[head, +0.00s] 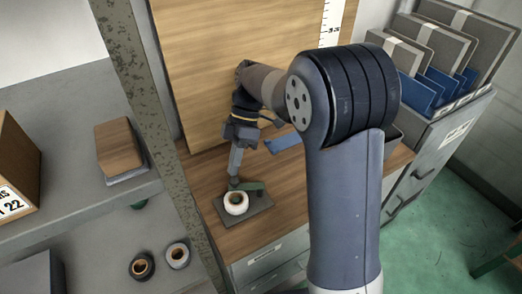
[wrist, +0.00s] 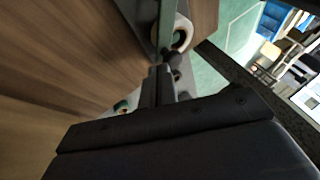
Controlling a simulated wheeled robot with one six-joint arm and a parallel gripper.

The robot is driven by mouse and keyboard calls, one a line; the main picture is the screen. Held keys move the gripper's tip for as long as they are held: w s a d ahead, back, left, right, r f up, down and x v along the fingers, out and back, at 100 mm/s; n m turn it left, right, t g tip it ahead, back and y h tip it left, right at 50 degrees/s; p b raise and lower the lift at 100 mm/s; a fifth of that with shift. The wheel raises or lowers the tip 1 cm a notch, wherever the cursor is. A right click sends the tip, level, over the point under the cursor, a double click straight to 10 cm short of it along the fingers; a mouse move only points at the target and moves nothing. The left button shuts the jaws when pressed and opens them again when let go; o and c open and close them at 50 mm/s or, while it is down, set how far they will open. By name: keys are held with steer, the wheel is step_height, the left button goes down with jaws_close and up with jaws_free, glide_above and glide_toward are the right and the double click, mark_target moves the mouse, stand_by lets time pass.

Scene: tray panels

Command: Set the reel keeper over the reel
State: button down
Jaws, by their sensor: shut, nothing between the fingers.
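The white reel (head: 236,205) sits on a dark panel (head: 262,205) on the wooden worktop, its central hole showing from above. It also shows in the wrist view (wrist: 186,30). The reel keeper looks like a dark green bar (head: 253,186) at the reel's back edge, and in the wrist view (wrist: 168,22) it runs beside the reel. I cannot tell whether it overlaps the reel's rim. My gripper (head: 233,182) points down with its fingertips close to the keeper and just behind the reel. In the wrist view my gripper (wrist: 160,70) is shut and empty; contact with the keeper is unclear.
A wooden backboard (head: 215,60) rises behind the worktop. A speckled post (head: 150,110) stands left, beside grey shelves with a wood-topped block (head: 120,147) and two spare reels (head: 177,255). A blue item (head: 284,143) lies behind my arm. A file cabinet (head: 440,150) stands right.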

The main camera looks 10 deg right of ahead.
steer(key=shift+s+a+n+g+h, duration=0.35)
steer(key=shift+s+n+h, duration=0.3)
steer(key=shift+n, duration=0.55)
steer(key=shift+s+a, duration=0.2)
steer(key=shift+s, duration=0.6)
steer(key=v, duration=1)
steer(key=shift+r, duration=0.4)
steer(key=shift+d, duration=0.1)
glide_toward(231, 179)
steer(key=s+r+x, duration=0.1)
steer(key=x, duration=0.4)
steer(key=f+m, duration=0.1)
steer(key=w+f+m+t+y, duration=0.1)
steer(key=m, duration=0.1)
steer(key=w+d+f+m+y, duration=0.1)
steer(key=shift+w+d+m+t, duration=0.1)
steer(key=shift+w+m+t, duration=0.15)
steer(key=shift+m, duration=0.15)
steer(key=shift+w+d+m+t+y, duration=0.4)
steer(key=shift+m+t+y, duration=0.15)
steer(key=shift+m, duration=0.45)
